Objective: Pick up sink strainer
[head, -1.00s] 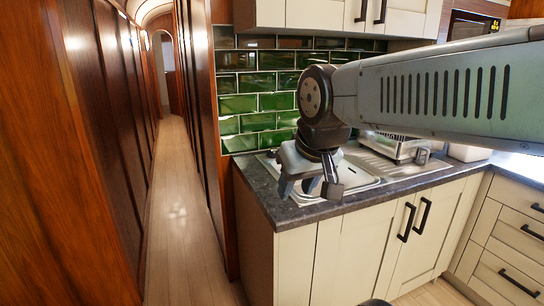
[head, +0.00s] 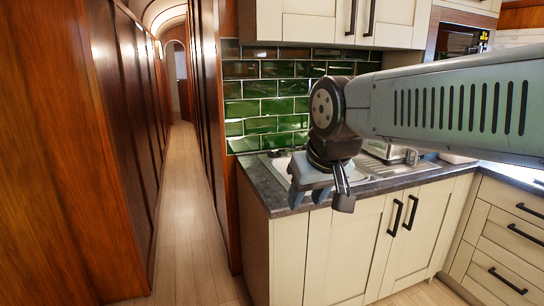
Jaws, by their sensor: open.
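My gripper (head: 320,197) is open, pointing down, with nothing visible between its fingers. It shows in front of the near edge of the dark countertop, by the left end of the steel sink (head: 371,170). I cannot tell its exact height above the counter. My gripper and arm hide much of the sink. I cannot make out the sink strainer for certain in the head view.
The dark countertop (head: 283,201) runs above cream cabinets (head: 345,245) with black handles. A green tiled wall (head: 265,105) stands behind, and a wall cabinet (head: 320,22) hangs above. A metal rack (head: 390,152) stands behind the sink. A narrow corridor (head: 183,215) is clear at left.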

